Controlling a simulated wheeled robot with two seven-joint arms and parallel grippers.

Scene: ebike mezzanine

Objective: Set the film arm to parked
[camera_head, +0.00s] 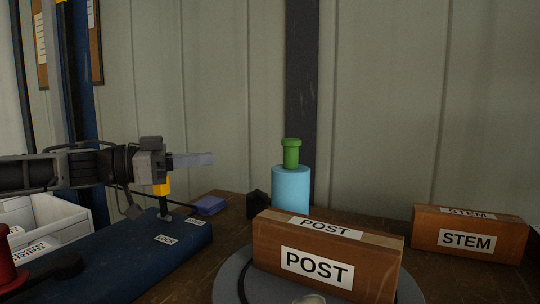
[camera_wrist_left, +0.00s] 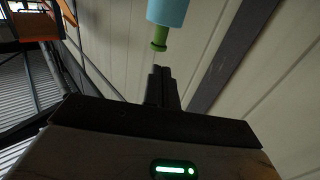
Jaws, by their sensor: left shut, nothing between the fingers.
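My left gripper (camera_head: 205,159) comes in from the left in the head view, its fingers shut and empty, pointing right. Its fingers also show in the left wrist view (camera_wrist_left: 161,84). Just below its body stands a small lever with a yellow handle (camera_head: 163,188), on a dark blue base (camera_head: 130,252) with two small white labels, one seeming to read LOCK. I cannot tell whether the fingers or body touch the lever. No part in view is clearly marked as the film arm or as parked. My right gripper is out of view.
A light blue cylinder with a green top (camera_head: 290,188) stands right of the gripper. A POST box (camera_head: 270,256) sits on a round grey disc (camera_head: 230,285); a STEM box (camera_head: 468,252) is at right. White bins (camera_head: 62,212) and a red knob (camera_head: 6,268) are at left.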

